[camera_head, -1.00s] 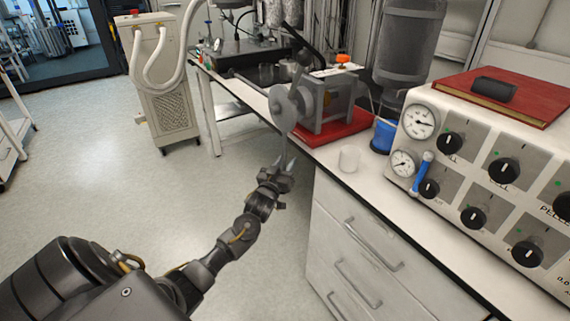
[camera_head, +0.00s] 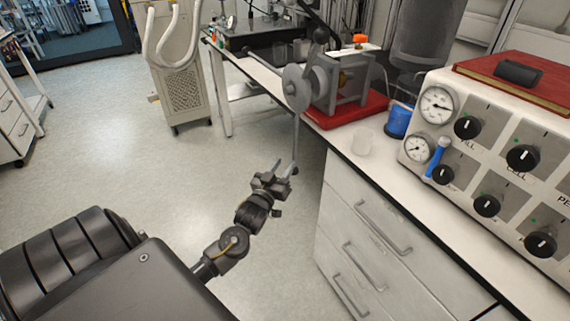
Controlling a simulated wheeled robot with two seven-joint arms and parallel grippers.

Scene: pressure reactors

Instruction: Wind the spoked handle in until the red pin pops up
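The spoked handle has a round grey hub (camera_head: 296,88) on the left side of a grey metal device (camera_head: 343,84), which stands on a red base (camera_head: 350,111) at the bench edge. One thin spoke (camera_head: 296,135) hangs down from the hub past the bench edge. Another spoke seems to point up to a dark knob (camera_head: 321,35). My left gripper (camera_head: 284,167) is at the lower end of the hanging spoke, its fingers apart. I cannot tell whether it touches the spoke. I cannot make out a red pin. My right gripper is out of view.
A control panel with gauges and black knobs (camera_head: 487,205) is farther right. Drawers (camera_head: 365,215) lie below the bench. The floor to the left is open.

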